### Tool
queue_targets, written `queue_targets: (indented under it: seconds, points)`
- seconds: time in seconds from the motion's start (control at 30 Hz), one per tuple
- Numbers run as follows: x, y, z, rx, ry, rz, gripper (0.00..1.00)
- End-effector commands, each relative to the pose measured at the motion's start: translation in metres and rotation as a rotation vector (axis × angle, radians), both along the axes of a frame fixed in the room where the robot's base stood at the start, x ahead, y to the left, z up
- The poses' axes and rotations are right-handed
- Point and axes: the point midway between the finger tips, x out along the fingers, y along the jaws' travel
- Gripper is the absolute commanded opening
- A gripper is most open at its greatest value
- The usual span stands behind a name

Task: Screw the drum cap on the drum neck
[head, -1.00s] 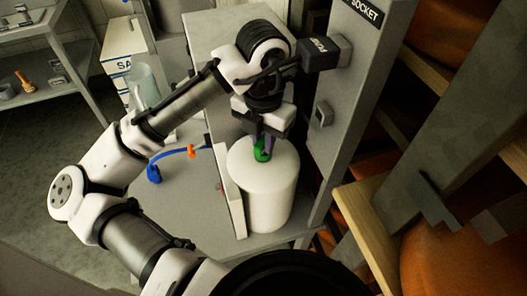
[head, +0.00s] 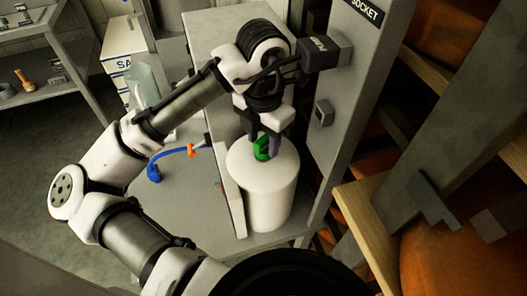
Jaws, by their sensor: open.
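The drum (head: 262,195) is a white cylinder standing upright on the grey bench. The green drum cap (head: 261,150) sits on top of it, at the neck. The neck itself is hidden by the cap and fingers, so I cannot tell how far the cap is seated. My gripper (head: 264,142) points down over the drum top, open, with its dark fingers around or just above the cap. I cannot tell whether a finger touches the cap.
A grey post with a socket label (head: 363,12) rises close to the right of the drum. A blue hose with an orange clip (head: 191,151) lies on the bench to the left. A clear jug (head: 145,85) stands farther left.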

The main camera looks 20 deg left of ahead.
Motion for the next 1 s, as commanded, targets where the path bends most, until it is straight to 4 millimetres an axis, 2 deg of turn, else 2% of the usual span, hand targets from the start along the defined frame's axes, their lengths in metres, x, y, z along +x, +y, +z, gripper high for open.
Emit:
queue_targets:
  seconds: [0.17, 0.4, 0.6, 0.93, 1.0]
  points:
    - [0.001, 0.000, 0.009, 0.002, -0.002, 0.001, 0.43]
    - [0.001, 0.001, 0.047, 0.003, -0.003, 0.002, 0.43]
    - [0.001, 0.000, 0.070, 0.001, 0.000, 0.001, 0.43]
    - [0.000, 0.000, 0.075, 0.000, 0.000, 0.000, 0.43]
    - [0.000, 0.000, 0.075, 0.000, 0.000, 0.000, 0.40]
